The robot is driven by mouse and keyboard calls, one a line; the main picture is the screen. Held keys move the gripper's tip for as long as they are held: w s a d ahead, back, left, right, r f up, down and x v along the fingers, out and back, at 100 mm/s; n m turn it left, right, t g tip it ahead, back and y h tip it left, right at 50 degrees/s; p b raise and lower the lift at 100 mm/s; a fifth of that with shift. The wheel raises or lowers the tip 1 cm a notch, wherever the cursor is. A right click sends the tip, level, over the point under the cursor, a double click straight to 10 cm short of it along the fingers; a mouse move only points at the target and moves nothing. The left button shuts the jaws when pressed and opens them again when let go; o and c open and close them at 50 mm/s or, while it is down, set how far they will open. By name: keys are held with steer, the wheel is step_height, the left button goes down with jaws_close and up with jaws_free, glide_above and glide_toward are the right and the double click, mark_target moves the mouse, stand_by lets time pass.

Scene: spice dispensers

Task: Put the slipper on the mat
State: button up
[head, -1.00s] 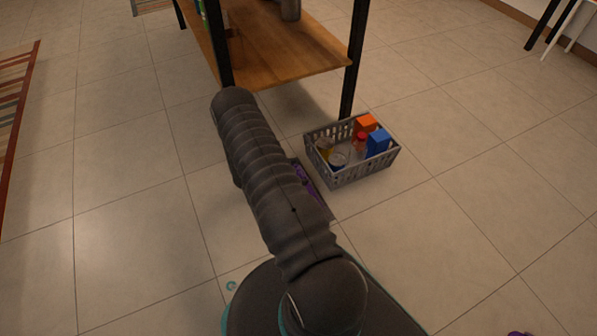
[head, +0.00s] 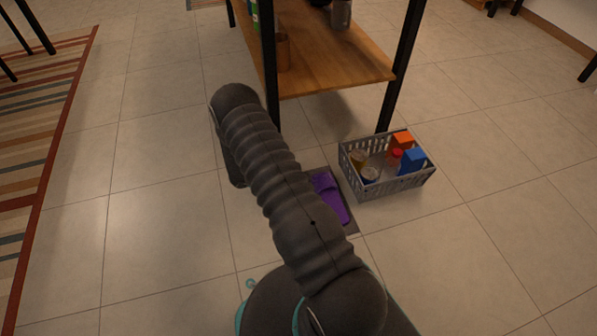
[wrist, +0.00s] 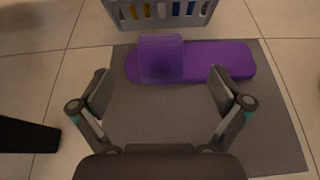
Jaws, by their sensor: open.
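A purple slipper (wrist: 208,61) with a wide strap lies flat on the dark grey mat (wrist: 160,122) in the wrist view, along the mat's edge by the basket. The slipper (head: 332,198) and a strip of the mat (head: 351,226) also show in the head view, partly hidden by my arm. My gripper (wrist: 160,88) is open and empty in the wrist view. Its two fingers are spread above the mat, on the near side of the slipper. I cannot tell whether the right fingertip touches the slipper's edge. In the head view my arm hides the gripper.
A grey basket (head: 387,190) holding several containers stands on the floor just beyond the mat. A wooden shelf unit (head: 335,72) with black legs stands behind it. A striped rug (head: 40,150) lies at the left. The tiled floor between rug and arm is clear.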

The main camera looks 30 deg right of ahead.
steer(key=s+a+r+m+y, duration=0.2)
steer(key=a+r+m, duration=0.1)
steer(key=r, duration=0.7)
steer(key=s+a+r+m+t+y, duration=0.1)
steer(key=a+r+m+y, duration=0.15)
steer(key=r, duration=0.85)
steer(key=s+a+r+m+y, duration=0.2)
steer(key=r+m, duration=0.1)
steer(key=r, duration=0.7)
steer(key=s+a+r+m+t+y, duration=0.3)
steer(key=s+a+r, duration=0.3)
steer(key=s+r, duration=0.2)
steer(key=s+a+r+m+t+y, duration=0.3)
steer(key=s+a+r, duration=0.4)
steer(key=s, duration=0.4)
steer(key=shift+s+r+t, duration=0.2)
steer(key=shift+r+t, duration=0.55)
steer(key=shift+t, duration=0.15)
